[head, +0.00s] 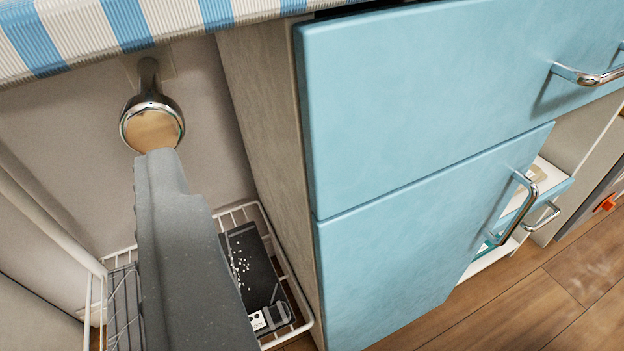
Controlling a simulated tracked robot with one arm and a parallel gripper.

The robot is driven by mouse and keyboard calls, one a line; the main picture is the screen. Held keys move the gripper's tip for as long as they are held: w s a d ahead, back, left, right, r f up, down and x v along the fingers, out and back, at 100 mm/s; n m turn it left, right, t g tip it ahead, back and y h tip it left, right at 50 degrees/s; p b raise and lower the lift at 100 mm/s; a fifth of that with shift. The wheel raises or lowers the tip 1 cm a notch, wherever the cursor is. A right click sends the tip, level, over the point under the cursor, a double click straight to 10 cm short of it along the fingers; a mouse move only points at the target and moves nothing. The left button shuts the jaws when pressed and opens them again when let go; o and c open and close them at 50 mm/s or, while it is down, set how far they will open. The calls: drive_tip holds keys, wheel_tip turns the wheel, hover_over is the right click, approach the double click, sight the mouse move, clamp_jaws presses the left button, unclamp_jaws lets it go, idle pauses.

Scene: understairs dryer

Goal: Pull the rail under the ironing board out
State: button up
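The ironing board (75,30) has a blue and white striped cover and runs across the top left of the head view. Under it the rail (150,118) shows as a short chrome bar with a round, tan-faced end, pointing toward me from the pale wall. My gripper (160,160) is a grey shape reaching up from the bottom. Its tip lies right at the lower edge of the rail's round end in the picture. I see it edge-on as a single shape, so I cannot tell whether its fingers are apart or touching the rail.
A white wire basket (290,285) stands below, with a dark box (245,262) in it. A blue cabinet (410,90) with chrome handles fills the right; its lower door (420,240) stands partly open. Wooden floor (560,300) is clear at the lower right.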

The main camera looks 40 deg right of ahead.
sight(153, 137)
wheel_tip(153, 137, down, 3)
drive_tip(key=s+d+h, duration=0.1)
drive_tip(key=s, duration=0.2)
drive_tip(key=shift+n+t, duration=0.4)
drive_tip(key=b+x, duration=0.3)
drive_tip(key=x, duration=1)
drive_tip(key=shift+w+d+r, duration=0.2)
drive_tip(key=shift+w+d, duration=0.1)
drive_tip(key=shift+d, duration=0.05)
